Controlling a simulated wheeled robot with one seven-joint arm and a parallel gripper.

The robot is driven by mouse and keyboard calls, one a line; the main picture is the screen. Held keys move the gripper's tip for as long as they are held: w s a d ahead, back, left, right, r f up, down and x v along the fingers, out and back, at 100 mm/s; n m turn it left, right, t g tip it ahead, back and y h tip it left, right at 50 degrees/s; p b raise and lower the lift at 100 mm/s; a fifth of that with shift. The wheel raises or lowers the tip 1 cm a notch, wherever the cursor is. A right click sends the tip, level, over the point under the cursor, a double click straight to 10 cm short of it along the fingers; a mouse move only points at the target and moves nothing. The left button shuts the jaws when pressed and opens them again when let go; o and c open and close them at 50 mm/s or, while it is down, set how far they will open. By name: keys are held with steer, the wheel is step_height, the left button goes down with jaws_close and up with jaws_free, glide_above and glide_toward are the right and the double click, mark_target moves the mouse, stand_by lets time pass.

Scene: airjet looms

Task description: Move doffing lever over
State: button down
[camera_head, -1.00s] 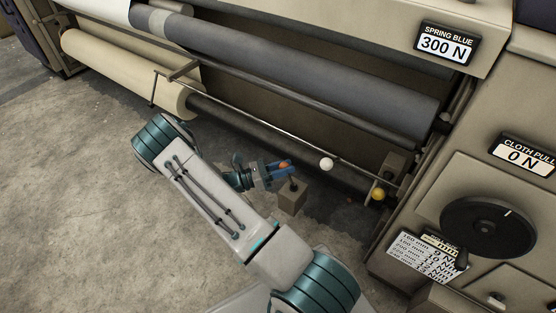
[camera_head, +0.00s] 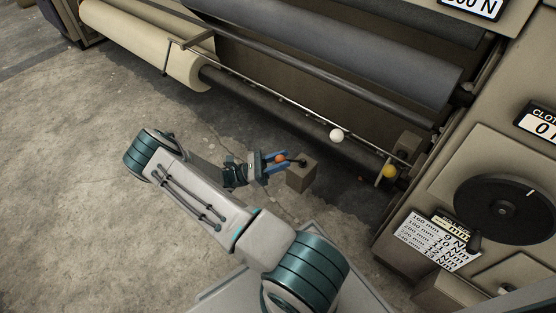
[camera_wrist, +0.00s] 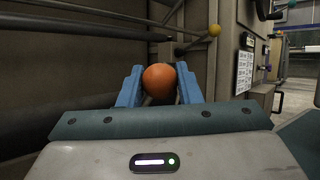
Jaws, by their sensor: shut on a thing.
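The doffing lever's orange ball knob (camera_head: 280,158) sits between the blue fingers of my gripper (camera_head: 277,164). A short dark rod runs from the knob to a small box-shaped block (camera_head: 301,177) low in front of the loom. In the wrist view the orange knob (camera_wrist: 159,80) fills the space between the two blue fingers of my gripper (camera_wrist: 160,86), which is shut on it. The lever's rod is hidden behind the knob in that view.
A thin rail with a white ball (camera_head: 337,135) runs along the loom front. A cream cloth roll (camera_head: 150,45) is at upper left. The concrete floor at left is clear.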

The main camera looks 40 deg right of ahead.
steer(key=shift+s+a+f, duration=0.15)
steer(key=c, duration=1.1)
jaws_free()
steer(key=shift+o, duration=0.2)
steer(key=p+v, duration=0.2)
steer(key=v, duration=1.2)
steer(key=s+a+r+m+t+y+p, duration=0.15)
steer(key=r+m+y+p, duration=0.4)
steer(key=r, duration=1.15)
steer(key=s+r+m+t+y+p, duration=0.15)
steer(key=r+y+p, duration=0.75)
steer(key=r, duration=0.9)
steer(key=s+a+r+m+t+y+p, duration=0.2)
steer(key=r+p, duration=0.5)
steer(key=r, duration=0.4)
steer(key=s+a+r+m+t+y+p, duration=0.1)
steer(key=s+r+t+p, duration=0.4)
steer(key=r, duration=0.7)
steer(key=s+a+r+m+t+y+p, duration=0.2)
steer(key=s+r+p, duration=0.4)
steer(key=r+p, duration=0.4)
steer(key=shift+s+a+r+m+t+y, duration=0.2)
steer(key=shift+a+r+m+t+y, duration=0.15)
steer(key=shift+a+r+m+t, duration=0.5)
